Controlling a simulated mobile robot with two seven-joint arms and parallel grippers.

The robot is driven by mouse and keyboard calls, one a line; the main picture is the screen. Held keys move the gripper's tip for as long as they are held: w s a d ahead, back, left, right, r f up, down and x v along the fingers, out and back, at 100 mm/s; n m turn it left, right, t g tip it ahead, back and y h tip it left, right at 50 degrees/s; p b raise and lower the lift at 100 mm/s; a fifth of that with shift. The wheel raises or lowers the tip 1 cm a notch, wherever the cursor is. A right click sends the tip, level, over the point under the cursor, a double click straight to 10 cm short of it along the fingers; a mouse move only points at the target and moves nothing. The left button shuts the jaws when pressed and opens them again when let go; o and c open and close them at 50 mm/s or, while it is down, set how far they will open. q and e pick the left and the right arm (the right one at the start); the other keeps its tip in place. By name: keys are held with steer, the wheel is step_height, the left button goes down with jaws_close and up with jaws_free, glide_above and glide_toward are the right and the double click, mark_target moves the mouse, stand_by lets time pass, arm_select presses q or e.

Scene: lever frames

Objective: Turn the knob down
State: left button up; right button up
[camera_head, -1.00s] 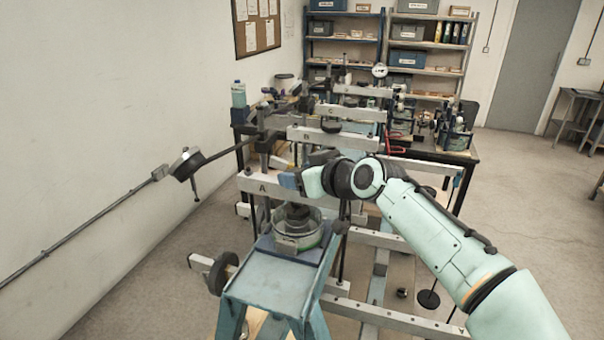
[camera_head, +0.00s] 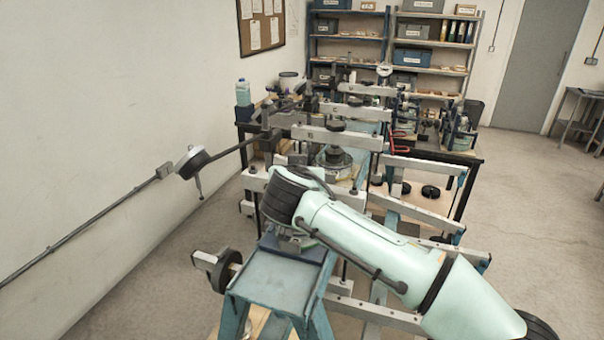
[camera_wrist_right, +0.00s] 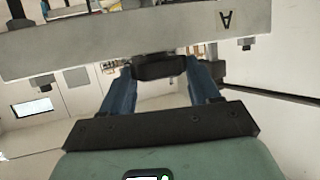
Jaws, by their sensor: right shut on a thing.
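In the right wrist view, a short black knob (camera_wrist_right: 158,67) sits at the edge of the pale beam marked A (camera_wrist_right: 100,42). My right gripper (camera_wrist_right: 160,75) has its two blue fingers on either side of the knob and is shut on it. The letter A shows upside down in that view. In the head view my right arm comes in from the lower right, and its thick dark wrist covers the knob, the fingers and most of beam A. My left gripper is in neither view.
A blue stand (camera_head: 270,283) stands below my right wrist. The beam marked B (camera_head: 312,134) and more beams lie behind. Floor is clear at the right (camera_head: 530,200).

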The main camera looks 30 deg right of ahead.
steer(key=m+g+h, duration=0.3)
steer(key=shift+w+a+m, duration=0.25)
steer(key=shift+a+m, duration=0.05)
steer(key=shift+a, duration=0.1)
steer(key=shift+w+m+g+h, duration=0.15)
steer(key=shift+m+g+h, duration=1.05)
steer(key=shift+m+g, duration=0.8)
steer(key=shift+f, duration=0.1)
steer(key=o, duration=1)
steer(key=shift+d, duration=0.1)
steer(key=shift+o, duration=0.2)
steer(key=v, duration=1.3)
steer(key=shift+a, duration=0.2)
steer(key=shift+w, duration=0.1)
